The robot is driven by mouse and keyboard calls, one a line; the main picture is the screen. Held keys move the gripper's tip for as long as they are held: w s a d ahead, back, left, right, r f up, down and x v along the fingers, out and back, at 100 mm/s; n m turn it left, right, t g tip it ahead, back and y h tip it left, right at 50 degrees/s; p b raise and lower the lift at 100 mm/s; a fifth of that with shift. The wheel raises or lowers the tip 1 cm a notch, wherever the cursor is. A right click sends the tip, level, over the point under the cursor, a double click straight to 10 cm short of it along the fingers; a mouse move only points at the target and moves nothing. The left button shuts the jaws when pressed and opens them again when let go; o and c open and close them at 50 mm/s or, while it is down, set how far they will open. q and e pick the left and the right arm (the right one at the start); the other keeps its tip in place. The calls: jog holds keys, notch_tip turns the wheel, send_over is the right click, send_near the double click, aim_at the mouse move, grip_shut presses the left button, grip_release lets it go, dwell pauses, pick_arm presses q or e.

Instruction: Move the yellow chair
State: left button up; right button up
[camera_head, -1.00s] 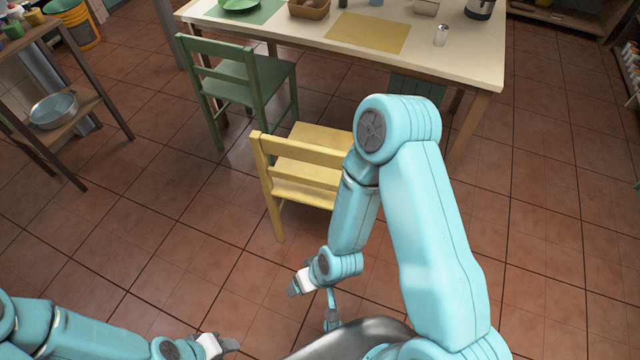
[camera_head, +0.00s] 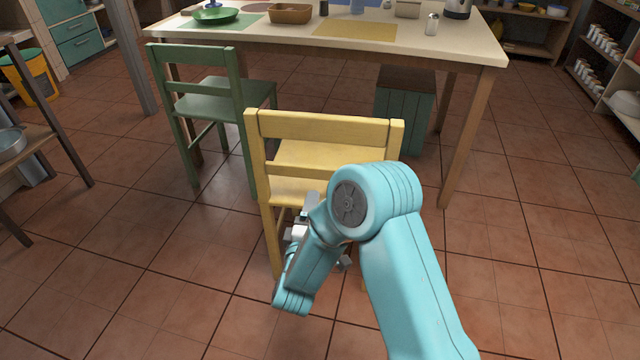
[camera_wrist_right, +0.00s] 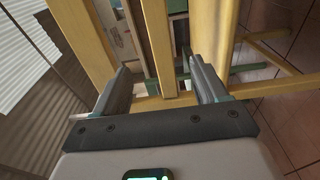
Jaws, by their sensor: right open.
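The yellow chair (camera_head: 325,129) stands upright on the tiled floor in the middle of the head view, its back toward me, in front of the table. My right arm hides part of its lower right side. My right gripper (camera_head: 307,210) is at the chair's back, below the top rail. In the right wrist view the gripper (camera_wrist_right: 162,82) is open, with a yellow vertical slat (camera_wrist_right: 154,45) of the chair showing between its fingers. I cannot tell whether the fingers touch it. My left gripper is out of view.
The table (camera_head: 278,36) stands behind the yellow chair, with dishes and mats on it. A green chair (camera_head: 205,105) stands to the left and a dark green stool (camera_head: 405,108) under the table. The floor (camera_head: 545,230) on the right is clear.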

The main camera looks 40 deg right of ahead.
aim_at(322, 175)
jog(key=x, duration=1.4)
jog(key=shift+w+d+b, duration=0.15)
jog(key=shift+d+b, duration=0.15)
jog(key=shift+b, duration=0.1)
jog(key=shift+c, duration=0.3)
grip_shut()
